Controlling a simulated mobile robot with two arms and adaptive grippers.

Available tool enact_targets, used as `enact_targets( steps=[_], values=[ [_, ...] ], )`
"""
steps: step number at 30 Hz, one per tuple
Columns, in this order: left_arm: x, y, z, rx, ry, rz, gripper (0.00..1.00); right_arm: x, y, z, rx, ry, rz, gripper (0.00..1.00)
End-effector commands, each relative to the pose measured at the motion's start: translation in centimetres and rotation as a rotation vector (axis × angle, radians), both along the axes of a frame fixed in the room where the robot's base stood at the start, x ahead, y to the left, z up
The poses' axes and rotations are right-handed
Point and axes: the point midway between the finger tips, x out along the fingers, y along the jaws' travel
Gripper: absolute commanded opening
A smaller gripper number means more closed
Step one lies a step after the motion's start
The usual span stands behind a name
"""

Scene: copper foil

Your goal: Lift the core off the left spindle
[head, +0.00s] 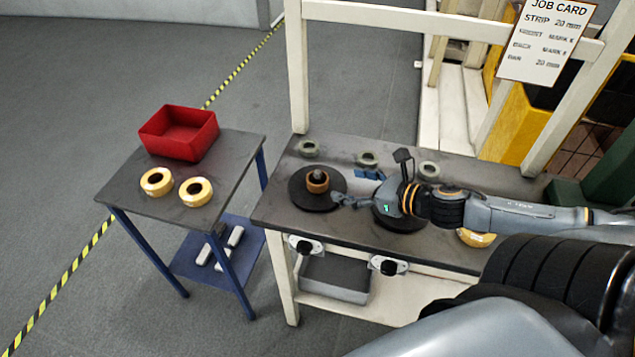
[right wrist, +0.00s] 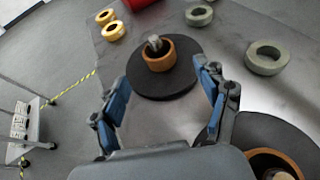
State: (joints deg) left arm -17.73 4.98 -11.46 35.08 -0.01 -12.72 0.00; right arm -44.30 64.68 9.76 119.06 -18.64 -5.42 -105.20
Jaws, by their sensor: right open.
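The left spindle has a round black disc (head: 300,197) with a short grey post (head: 318,174) at its middle. The core, an orange-brown ring (head: 316,186), sits around the post on the disc. In the right wrist view the core (right wrist: 158,62) sits on its black disc (right wrist: 165,88), just ahead of my fingers. My right gripper (head: 354,187) is open and empty, just right of the core and apart from it. Its blue-padded fingers show spread in the right wrist view (right wrist: 160,78). My left gripper is not in view.
A second black disc (right wrist: 250,130) with a brown ring (right wrist: 278,160) stands under my right arm. Several grey-green rings (head: 309,148) line the bench's back. A side table at left holds a red bin (head: 180,133) and two yellow rings (head: 157,182).

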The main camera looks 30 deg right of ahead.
Motion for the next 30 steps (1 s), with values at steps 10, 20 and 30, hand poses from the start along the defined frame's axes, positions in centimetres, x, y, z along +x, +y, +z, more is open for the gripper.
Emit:
enact_targets(
  steps=[10,20,30],
  values=[
    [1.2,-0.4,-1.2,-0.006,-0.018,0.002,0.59,3.1,1.0,-1.2,0.000,-0.004,-0.001,0.74],
    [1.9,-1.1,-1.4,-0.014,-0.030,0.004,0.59,4.2,1.3,-1.8,-0.002,0.000,-0.002,0.74],
    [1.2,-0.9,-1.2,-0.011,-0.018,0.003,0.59,6.0,2.4,-2.5,0.002,-0.003,-0.004,0.74]
  ],
)
